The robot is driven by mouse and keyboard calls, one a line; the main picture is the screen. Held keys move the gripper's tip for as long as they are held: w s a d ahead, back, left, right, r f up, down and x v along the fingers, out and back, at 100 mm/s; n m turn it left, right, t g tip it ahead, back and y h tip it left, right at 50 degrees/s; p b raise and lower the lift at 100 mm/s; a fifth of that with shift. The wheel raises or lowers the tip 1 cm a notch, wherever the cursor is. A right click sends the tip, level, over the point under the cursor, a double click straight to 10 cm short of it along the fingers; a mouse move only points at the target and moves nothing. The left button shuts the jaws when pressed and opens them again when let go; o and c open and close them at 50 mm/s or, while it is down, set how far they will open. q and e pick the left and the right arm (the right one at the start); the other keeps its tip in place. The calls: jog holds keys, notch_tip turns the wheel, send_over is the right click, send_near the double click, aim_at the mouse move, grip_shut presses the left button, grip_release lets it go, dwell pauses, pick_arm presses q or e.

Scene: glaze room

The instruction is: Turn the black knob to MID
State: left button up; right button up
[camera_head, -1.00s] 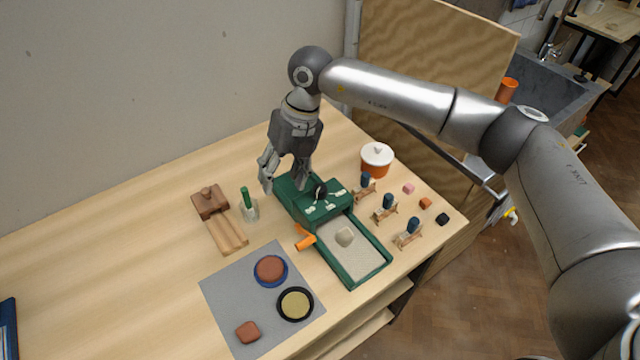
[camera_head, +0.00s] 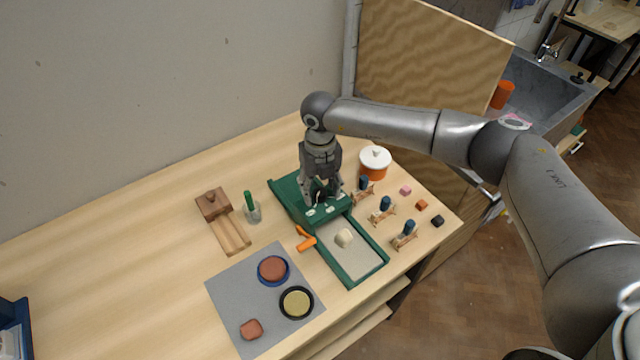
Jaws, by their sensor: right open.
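The black knob sits on top of the green box (camera_head: 284,192) at the back end of the green-framed tray. It is mostly hidden behind my right gripper's fingers, so its pointer setting cannot be read. My right gripper (camera_head: 322,200) points down over the box top, its open fingers around or just above the knob; I cannot tell whether they touch it. White label marks (camera_head: 330,209) show on the box top in front of the fingers. My left gripper is not in view.
An orange handle (camera_head: 306,243) sticks out left of the sand tray (camera_head: 354,262). Blue-topped stands (camera_head: 384,206) and an orange pot with white lid (camera_head: 374,163) are close on the right. A green-handled tool in a glass (camera_head: 252,209) and a wooden block (camera_head: 213,204) stand left.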

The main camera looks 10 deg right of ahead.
jog(key=shift+f, duration=0.3)
jog(key=c, duration=1.1)
jog(key=shift+o, duration=0.2)
jog(key=shift+f+n+b, duration=0.1)
jog(key=shift+n+b, duration=0.3)
jog(key=shift+b, duration=0.35)
jog(key=n+b, duration=0.7)
jog(key=b, duration=0.2)
jog(key=shift+f+b, duration=0.1)
jog(key=shift+b, duration=0.2)
jog(key=shift+r+n+b, duration=0.15)
jog(key=shift+n+b, duration=0.7)
jog(key=shift+n, duration=0.15)
jog(key=shift+r+n+b, duration=0.1)
jog(key=shift+n+b, duration=0.7)
jog(key=shift+n, duration=0.2)
jog(key=o, duration=1.1)
jog(key=shift+c, duration=0.2)
